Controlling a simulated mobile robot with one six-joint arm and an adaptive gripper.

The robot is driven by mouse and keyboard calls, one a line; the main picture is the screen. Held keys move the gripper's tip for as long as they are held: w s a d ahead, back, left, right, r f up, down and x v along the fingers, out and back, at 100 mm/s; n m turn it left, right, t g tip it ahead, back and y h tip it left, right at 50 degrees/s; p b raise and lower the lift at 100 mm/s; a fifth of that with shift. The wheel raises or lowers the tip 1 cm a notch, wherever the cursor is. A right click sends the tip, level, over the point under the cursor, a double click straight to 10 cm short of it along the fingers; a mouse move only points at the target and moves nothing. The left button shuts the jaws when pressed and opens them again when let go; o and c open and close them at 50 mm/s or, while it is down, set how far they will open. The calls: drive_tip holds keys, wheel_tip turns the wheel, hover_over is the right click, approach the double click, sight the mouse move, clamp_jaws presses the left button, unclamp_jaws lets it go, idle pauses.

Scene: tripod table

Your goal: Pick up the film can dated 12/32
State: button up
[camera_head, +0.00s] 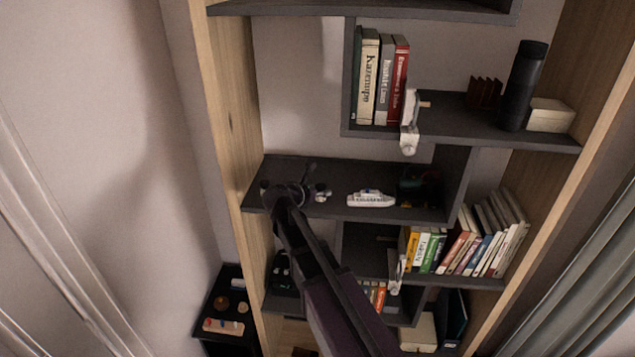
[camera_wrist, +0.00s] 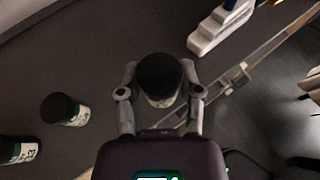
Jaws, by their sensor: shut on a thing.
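My gripper (camera_wrist: 161,95) is shut on a film can (camera_wrist: 160,80) with a black lid and pale body, in the middle of the wrist view. The fingers press its two sides. Its date is not readable from here. A second film can (camera_wrist: 62,109) lies or leans to the left, its label turned partly away. A third film can (camera_wrist: 18,150) is cut off at the lower left edge, with part of a printed number showing. In the head view my gripper (camera_head: 292,192) is over the left part of the middle shelf, and my arm hides part of it.
A white model ship (camera_head: 369,198) is on the same dark shelf (camera_head: 340,172), to the right; it also shows in the wrist view (camera_wrist: 218,30). A wooden upright (camera_head: 232,110) bounds the shelf at left. Books (camera_head: 380,80) and a black cylinder (camera_head: 523,85) stand above.

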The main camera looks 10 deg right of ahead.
drive_tip(key=s+r, duration=0.1)
drive_tip(key=s, duration=0.9)
drive_tip(key=shift+s+p, duration=0.2)
drive_tip(key=shift+p, duration=0.2)
drive_tip(key=shift+d+f, duration=0.1)
